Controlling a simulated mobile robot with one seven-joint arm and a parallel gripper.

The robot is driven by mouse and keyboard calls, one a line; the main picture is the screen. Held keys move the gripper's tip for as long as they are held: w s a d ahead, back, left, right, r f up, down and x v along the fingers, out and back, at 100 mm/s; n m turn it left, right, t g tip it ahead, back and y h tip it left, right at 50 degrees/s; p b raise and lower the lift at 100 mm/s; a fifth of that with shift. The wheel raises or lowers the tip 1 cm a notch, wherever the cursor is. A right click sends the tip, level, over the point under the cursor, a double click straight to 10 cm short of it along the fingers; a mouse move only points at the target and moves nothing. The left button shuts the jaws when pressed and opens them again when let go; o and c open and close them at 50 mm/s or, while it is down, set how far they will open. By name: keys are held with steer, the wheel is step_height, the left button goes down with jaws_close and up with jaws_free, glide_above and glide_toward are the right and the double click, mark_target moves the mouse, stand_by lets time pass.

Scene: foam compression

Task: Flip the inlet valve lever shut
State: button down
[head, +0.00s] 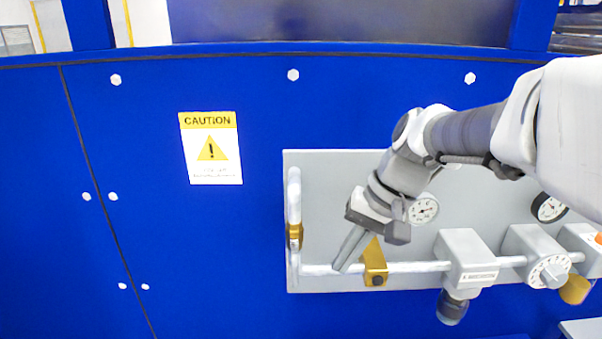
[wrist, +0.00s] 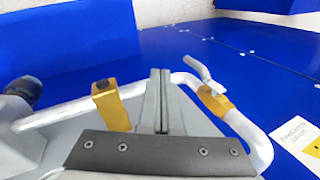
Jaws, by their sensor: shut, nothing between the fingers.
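In the wrist view a brass valve body (wrist: 216,101) sits on the white pipe, right of my fingers, with a silver lever (wrist: 198,69) sticking out from it at an angle to the pipe. In the head view this brass body (head: 295,236) is on the vertical pipe at the panel's left edge; its lever is hard to make out there. My gripper (head: 342,266) is shut and empty, its fingertips by the lower pipe, right of that valve. The closed fingers (wrist: 160,92) also show in the wrist view, apart from the lever.
A brass block (head: 375,264) sits on the lower pipe just right of my fingers. Farther right are a grey box (head: 465,256), a white dial (head: 549,272) and a gauge (head: 423,210). A caution sign (head: 211,148) is on the blue wall, which is otherwise clear at left.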

mark_target(295, 274)
steer(key=w+a+f, duration=0.1)
steer(key=a+f, duration=0.2)
steer(key=a, duration=0.2)
steer(key=shift+p, duration=0.3)
